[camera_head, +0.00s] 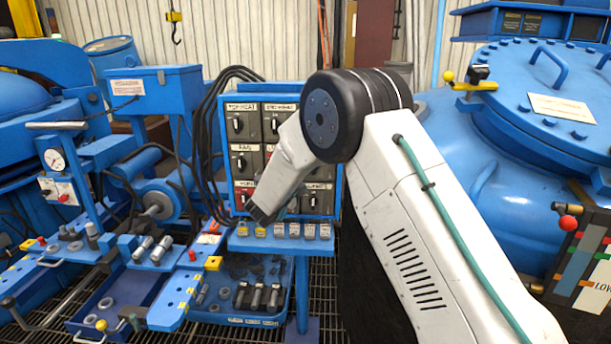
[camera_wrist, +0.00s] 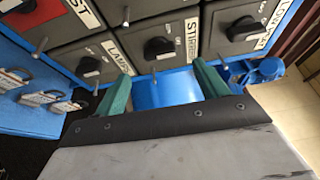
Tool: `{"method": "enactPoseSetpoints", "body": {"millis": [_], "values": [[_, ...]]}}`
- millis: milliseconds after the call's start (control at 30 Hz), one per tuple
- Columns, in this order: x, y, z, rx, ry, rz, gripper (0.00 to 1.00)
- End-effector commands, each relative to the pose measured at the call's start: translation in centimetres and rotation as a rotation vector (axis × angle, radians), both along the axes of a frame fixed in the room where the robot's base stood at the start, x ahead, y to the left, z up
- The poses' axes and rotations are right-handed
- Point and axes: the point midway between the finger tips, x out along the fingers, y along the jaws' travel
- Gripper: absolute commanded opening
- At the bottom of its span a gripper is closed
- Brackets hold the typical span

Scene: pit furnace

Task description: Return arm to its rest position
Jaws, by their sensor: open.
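My arm rises from the lower right in the head view, bends at the black elbow joint, and its forearm slopes down left in front of the switch panel (camera_head: 272,105). In the wrist view, my gripper (camera_wrist: 160,75) shows two green fingers set wide apart, with nothing between them. Beyond the fingers is the lower part of the switch panel (camera_wrist: 120,42), with grey switch boxes and black knobs. The fingers appear close to the panel, but I cannot tell whether they touch it. In the head view the fingers are not clearly visible.
A ledge with padlocks (camera_head: 294,230) juts out below the panel. A blue tray (camera_head: 238,320) with bolts sits lower. Valves and a pressure gauge (camera_head: 54,160) stand left. The large blue vessel (camera_head: 535,150) is close on the right. Black cables (camera_head: 206,140) hang beside the panel.

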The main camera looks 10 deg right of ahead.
Motion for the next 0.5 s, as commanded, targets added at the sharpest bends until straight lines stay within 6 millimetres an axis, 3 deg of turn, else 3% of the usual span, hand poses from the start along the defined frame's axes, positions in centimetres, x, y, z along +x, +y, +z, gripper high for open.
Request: {"method": "enactPoseSetpoints", "body": {"millis": [333, 433, 500], "values": [[0.2, 0.2, -0.5, -0.012, 0.039, 0.017, 0.73], [1.1, 1.8, -2.4, -0.023, 0.15, 0.114, 0.73], [1.2, 3.6, -5.3, -0.047, 0.287, 0.239, 0.73]]}}
